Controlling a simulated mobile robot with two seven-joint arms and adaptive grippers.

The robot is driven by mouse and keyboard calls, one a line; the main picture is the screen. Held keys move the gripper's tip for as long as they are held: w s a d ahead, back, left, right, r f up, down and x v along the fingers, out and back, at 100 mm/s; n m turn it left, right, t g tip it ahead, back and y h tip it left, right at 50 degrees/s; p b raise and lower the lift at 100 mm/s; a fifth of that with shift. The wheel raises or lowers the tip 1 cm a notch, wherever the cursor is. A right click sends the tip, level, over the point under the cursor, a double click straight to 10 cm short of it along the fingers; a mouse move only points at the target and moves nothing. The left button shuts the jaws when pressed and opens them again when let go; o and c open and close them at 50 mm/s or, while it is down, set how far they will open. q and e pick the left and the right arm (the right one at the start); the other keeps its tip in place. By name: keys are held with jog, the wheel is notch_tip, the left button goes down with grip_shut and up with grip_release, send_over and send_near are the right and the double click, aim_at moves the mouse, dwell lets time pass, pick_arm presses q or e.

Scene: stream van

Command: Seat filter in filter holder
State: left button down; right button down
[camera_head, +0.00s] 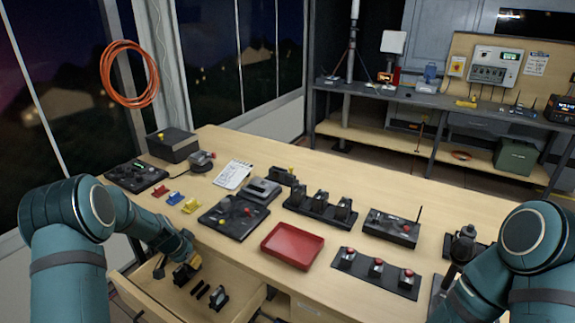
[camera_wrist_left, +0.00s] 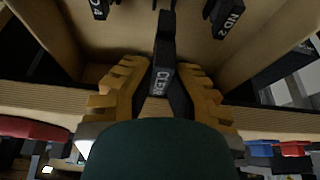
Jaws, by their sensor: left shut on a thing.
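My left gripper (camera_head: 190,268) reaches down at the open drawer below the table's left front. In the left wrist view its yellow fingers (camera_wrist_left: 158,95) are shut on a black filter (camera_wrist_left: 164,55) marked CLEAR. Two more black filters, ND 4 (camera_wrist_left: 100,8) and ND 2 (camera_wrist_left: 228,15), show beyond it in the drawer. I cannot tell whether the held filter still touches the drawer floor. A black base with three upright black holders (camera_head: 320,206) stands on the table; I cannot tell whether it is the filter holder.
The open drawer (camera_head: 236,311) has raised wooden walls around the left gripper. On the table are a red tray (camera_head: 292,246), a control panel (camera_head: 234,217), a row of red buttons (camera_head: 376,272) and a box with an antenna (camera_head: 391,228). Small coloured pieces (camera_head: 176,197) lie at the left.

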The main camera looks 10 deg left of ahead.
pick_arm(q)
jog(key=r, duration=0.2)
jog(key=r+p, duration=0.1)
jog(key=r, duration=0.2)
jog(key=r+p, duration=0.1)
jog(key=r, duration=0.1)
jog(key=shift+d+r, duration=0.25)
jog(key=s+d+f+n+b, duration=0.1)
jog(key=s+d, duration=0.2)
jog(key=d, duration=0.4)
jog(key=s+d+f+n, duration=0.1)
jog(key=s+d, duration=0.2)
jog(key=d, duration=0.4)
jog(key=s+d+f+n+y+b, duration=0.1)
jog(key=s+d, duration=0.4)
jog(key=s, duration=0.6)
jog(key=shift+s+d+n+y, duration=0.15)
jog(key=shift+n+y, duration=0.25)
jog(key=shift+n, duration=0.3)
jog(key=shift+s+f, duration=0.1)
jog(key=shift+f, duration=0.05)
